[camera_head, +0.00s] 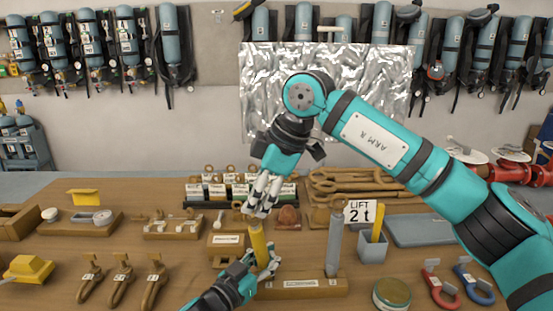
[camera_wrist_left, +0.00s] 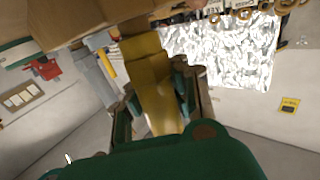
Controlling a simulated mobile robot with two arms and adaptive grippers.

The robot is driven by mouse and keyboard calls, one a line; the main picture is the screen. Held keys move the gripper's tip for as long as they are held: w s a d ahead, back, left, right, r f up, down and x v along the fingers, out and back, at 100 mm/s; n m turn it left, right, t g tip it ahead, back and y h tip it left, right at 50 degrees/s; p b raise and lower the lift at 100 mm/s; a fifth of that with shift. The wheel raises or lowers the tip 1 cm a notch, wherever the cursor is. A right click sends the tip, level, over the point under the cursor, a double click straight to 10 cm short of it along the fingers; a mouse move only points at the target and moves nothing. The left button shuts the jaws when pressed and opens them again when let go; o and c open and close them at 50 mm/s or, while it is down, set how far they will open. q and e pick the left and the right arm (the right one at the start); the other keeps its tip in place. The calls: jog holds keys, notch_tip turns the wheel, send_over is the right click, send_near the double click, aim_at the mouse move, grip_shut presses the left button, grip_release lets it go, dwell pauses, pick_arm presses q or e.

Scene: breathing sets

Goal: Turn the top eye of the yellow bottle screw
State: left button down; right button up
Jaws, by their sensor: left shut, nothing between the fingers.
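The yellow bottle screw (camera_head: 258,243) stands upright at the left end of a wooden block (camera_head: 306,287) on the bench. Its yellow body fills the middle of the left wrist view (camera_wrist_left: 148,75). My left gripper (camera_head: 265,265) is low beside the body, with its fingers close around it in the picture; I see no clear grip on it. My right gripper (camera_head: 262,205) points down from above, its fingertips at the top of the bottle screw. The top eye is hidden by these fingers, and their opening cannot be made out.
A grey bottle screw (camera_head: 334,245) stands at the block's right end, beside a "LIFT 2 t" sign (camera_head: 359,211). Wooden racks and boxes crowd behind. Shackles (camera_head: 120,280) lie to the left. A round tin (camera_head: 391,293) stands to the right.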

jog(key=v, duration=0.8)
jog(key=shift+d+r, duration=0.25)
jog(key=shift+r, duration=0.1)
jog(key=shift+s, duration=0.1)
jog(key=n+g+h, duration=0.1)
jog(key=n+h, duration=0.3)
jog(key=n, duration=0.1)
send_over(253, 223)
jog(key=f, duration=1.1)
jog(key=shift+w+a+f, duration=0.1)
jog(key=shift+w+f, duration=0.15)
jog(key=shift+w, duration=0.05)
grip_shut()
jog(key=shift+r, duration=0.1)
